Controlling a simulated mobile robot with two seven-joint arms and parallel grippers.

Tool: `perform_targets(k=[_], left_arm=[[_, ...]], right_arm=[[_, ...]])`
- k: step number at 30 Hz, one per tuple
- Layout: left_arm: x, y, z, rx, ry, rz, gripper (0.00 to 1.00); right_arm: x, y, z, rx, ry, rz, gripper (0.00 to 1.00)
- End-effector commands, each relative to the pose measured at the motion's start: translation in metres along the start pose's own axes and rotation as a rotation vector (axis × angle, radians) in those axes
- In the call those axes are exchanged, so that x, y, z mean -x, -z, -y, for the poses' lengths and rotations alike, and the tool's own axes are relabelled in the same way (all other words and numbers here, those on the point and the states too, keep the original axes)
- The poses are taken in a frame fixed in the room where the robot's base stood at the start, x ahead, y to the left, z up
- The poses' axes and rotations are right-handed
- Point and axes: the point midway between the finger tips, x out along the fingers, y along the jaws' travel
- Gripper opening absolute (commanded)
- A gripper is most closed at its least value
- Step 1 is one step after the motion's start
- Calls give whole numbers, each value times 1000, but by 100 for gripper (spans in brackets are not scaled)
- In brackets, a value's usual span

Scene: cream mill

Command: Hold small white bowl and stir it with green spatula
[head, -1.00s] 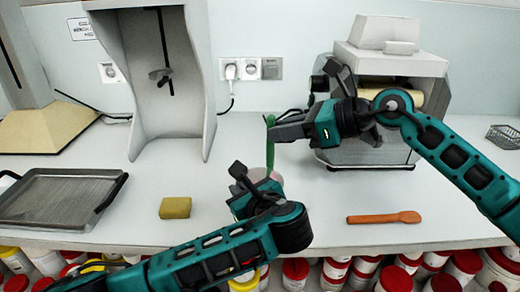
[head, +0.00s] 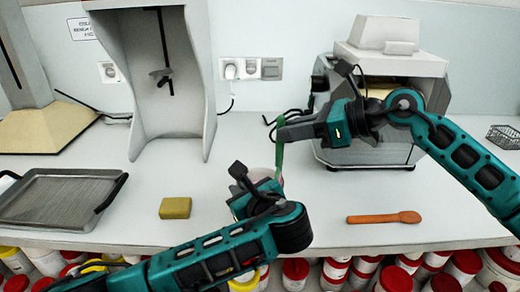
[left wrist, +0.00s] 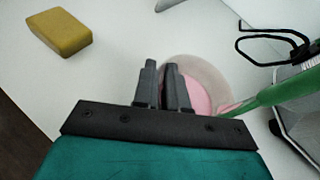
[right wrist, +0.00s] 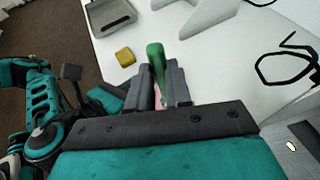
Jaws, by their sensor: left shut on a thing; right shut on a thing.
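The small white bowl (left wrist: 221,75) with pink contents (left wrist: 198,99) shows best in the left wrist view; in the head view my left gripper mostly hides it. My left gripper (head: 243,178) is shut on the bowl's near rim. The green spatula (head: 280,162) stands nearly upright with its lower end in the bowl; it also shows in the left wrist view (left wrist: 270,97) and the right wrist view (right wrist: 156,62). My right gripper (head: 283,131) is shut on the spatula's handle above the bowl. The spatula's tip is hidden.
A yellow sponge-like block (head: 175,208) and a metal tray (head: 50,202) lie to the left. A wooden spoon (head: 384,217) lies to the right. A boxy machine (head: 385,65) stands behind my right gripper, and a tall grey stand (head: 165,90) stands back left.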

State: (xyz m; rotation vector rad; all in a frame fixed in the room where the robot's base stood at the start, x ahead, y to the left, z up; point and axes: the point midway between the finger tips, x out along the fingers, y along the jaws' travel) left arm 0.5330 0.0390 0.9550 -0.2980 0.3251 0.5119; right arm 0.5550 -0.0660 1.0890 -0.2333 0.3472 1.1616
Motion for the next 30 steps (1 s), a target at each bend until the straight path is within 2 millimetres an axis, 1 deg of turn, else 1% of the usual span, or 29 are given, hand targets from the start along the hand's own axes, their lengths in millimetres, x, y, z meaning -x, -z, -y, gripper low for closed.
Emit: perform_targets(k=[8,19,26,30], left_arm=[[0,2,-1,-3,-2,-4,0],[0,2,-1,-4,-2,-4,0],[0,2,-1,-4,-2,-4,0],[0,2,-1,-4,-2,-4,0]], right_arm=[[-1,0,0,0,0,-1,0],[-9,-3,-4,1,1,0,0],[-9,-4,-4,1,1,0,0],[-7,-8,-4,1,1,0,0]])
